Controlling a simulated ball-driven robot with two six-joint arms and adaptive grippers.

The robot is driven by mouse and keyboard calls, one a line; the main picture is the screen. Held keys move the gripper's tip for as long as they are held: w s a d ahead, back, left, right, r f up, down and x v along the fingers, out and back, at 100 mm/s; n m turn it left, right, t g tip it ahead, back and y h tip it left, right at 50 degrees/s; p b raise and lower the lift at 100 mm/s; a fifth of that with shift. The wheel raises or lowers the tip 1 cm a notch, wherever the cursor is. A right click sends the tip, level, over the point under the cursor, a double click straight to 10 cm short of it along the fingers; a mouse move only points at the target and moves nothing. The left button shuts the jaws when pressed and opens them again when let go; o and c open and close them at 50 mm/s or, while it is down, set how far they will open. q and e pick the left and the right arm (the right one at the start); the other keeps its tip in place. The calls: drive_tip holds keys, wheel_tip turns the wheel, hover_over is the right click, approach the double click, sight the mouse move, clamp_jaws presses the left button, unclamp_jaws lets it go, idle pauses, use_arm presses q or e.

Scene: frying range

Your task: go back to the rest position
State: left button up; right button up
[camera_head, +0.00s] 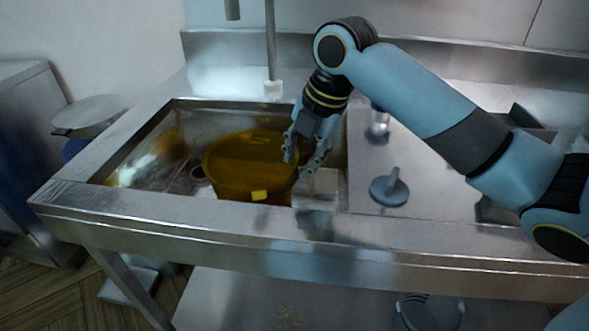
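My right arm comes in from the right and bends down over the sink. My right gripper (302,160) points down at the right side of an amber, see-through round tub (240,180) that stands in the sink basin (140,160). Its fingers are spread apart, with nothing seen clamped between them. One finger overlaps the tub's right rim in the picture; I cannot tell whether it touches. My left gripper is not in view.
A grey knob-like piece (389,188) and a small metal jar (378,122) are on the steel counter right of the sink. A vertical pipe (270,50) hangs behind the basin. A round lid-like disc (90,113) is at far left. A lower shelf (240,300) lies below.

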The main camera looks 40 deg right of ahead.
drive_tip(key=shift+s+r, duration=0.1)
drive_tip(key=shift+r, duration=0.2)
idle(0.4)
